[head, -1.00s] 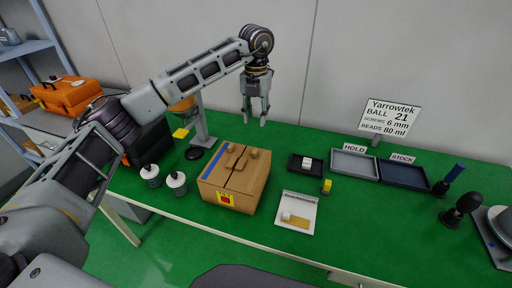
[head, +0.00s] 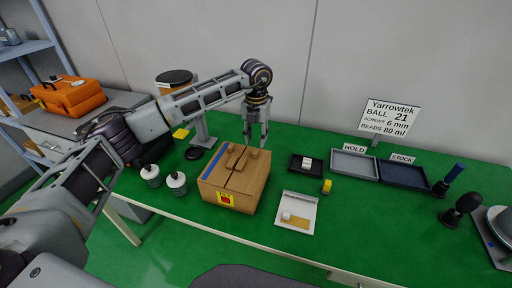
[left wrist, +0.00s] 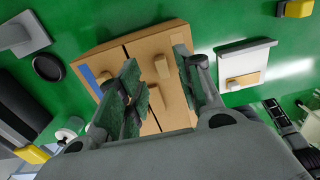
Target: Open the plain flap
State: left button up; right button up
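A brown cardboard box (head: 230,193) stands closed on the green table, with a dark seam between its two top flaps. The flap left of the seam has a blue strip (head: 219,165) along its edge; the plain flap (head: 252,172) is right of it. Each flap bears a raised wooden tab. The box also shows in the left wrist view (left wrist: 178,112), partly hidden by my fingers. My left gripper (head: 255,144) points down just above the back of the box, its fingers apart and nothing seen between them; it shows in the left wrist view (left wrist: 160,85). My right gripper is out of view.
The HOLD tray (head: 354,163) and STOCK tray (head: 403,175) are farther right.

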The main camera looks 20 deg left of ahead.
aim_at(250, 166)
pick_arm(q)
jog(key=shift+f, duration=2.55)
grip_shut()
